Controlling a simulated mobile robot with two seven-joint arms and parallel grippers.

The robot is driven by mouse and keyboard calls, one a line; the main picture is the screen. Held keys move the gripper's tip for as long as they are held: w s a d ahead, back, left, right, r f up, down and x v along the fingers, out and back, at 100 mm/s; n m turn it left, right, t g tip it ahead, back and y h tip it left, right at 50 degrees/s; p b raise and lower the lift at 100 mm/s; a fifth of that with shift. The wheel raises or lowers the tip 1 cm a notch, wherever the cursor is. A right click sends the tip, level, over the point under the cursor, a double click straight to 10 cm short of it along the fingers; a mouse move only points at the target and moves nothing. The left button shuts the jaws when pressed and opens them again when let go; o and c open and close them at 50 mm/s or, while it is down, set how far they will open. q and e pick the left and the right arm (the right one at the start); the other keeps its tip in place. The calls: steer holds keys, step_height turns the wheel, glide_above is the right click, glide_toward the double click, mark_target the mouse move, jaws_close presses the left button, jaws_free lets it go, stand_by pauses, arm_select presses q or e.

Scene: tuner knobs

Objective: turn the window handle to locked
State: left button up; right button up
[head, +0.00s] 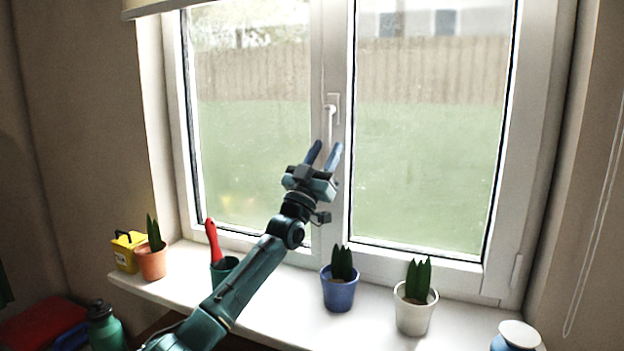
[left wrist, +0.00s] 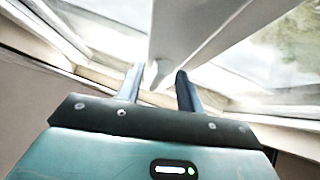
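The white window handle (head: 331,112) sits on the middle upright of the white window frame, with its lever hanging straight down. My left gripper (head: 327,147) is at the lower part of the lever, its two blue fingers open and pointing up. In the left wrist view, the open fingers (left wrist: 159,75) stand apart with white window parts beyond and between them. I cannot clearly tell the lever from the frame there, nor whether a finger touches it. My right gripper is not in view.
The white sill (head: 282,312) below holds a blue pot (head: 339,294), a white pot (head: 414,316), a terracotta pot (head: 151,263) and a yellow box (head: 124,258). A green pot with a red-handled tool (head: 212,243) stands near my left arm.

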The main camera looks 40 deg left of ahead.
arm_select(q)
steer(key=b+v, duration=0.1)
steer(key=v, duration=1)
steer(key=shift+s+f+b, duration=0.25)
steer(key=shift+s+b, duration=0.05)
steer(key=shift+b, duration=0.05)
